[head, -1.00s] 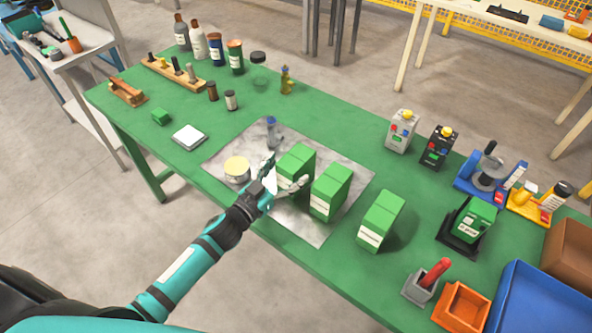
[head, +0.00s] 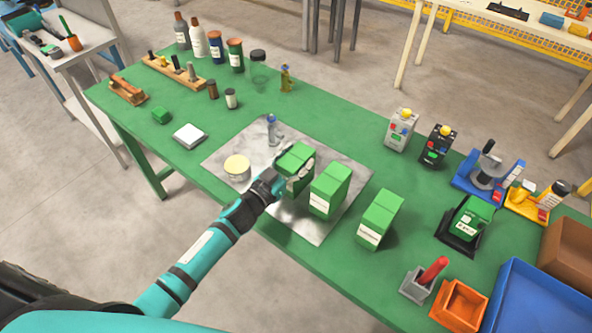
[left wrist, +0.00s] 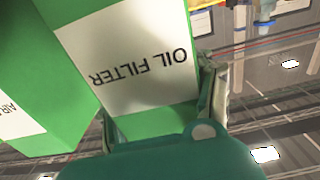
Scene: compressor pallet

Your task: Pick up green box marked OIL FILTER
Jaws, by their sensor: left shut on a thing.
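The green box marked OIL FILTER (head: 294,161) stands on the grey metal sheet on the green table. Its white label with upside-down OIL FILTER lettering fills much of the left wrist view, where the box (left wrist: 150,122) sits between my fingers. My left gripper (head: 292,178) is shut on this box, with fingers along its sides; it also shows in the left wrist view (left wrist: 160,100). The box's lower front is partly hidden by my gripper. I cannot tell whether the box is clear of the sheet. My right gripper is not in view.
A second green box (head: 328,191) stands close to the right, its label starting "AIR" in the wrist view. A third green box (head: 379,218) stands farther right. A round cream-topped tin (head: 237,168) is at left and a small grey-blue fitting (head: 273,130) behind.

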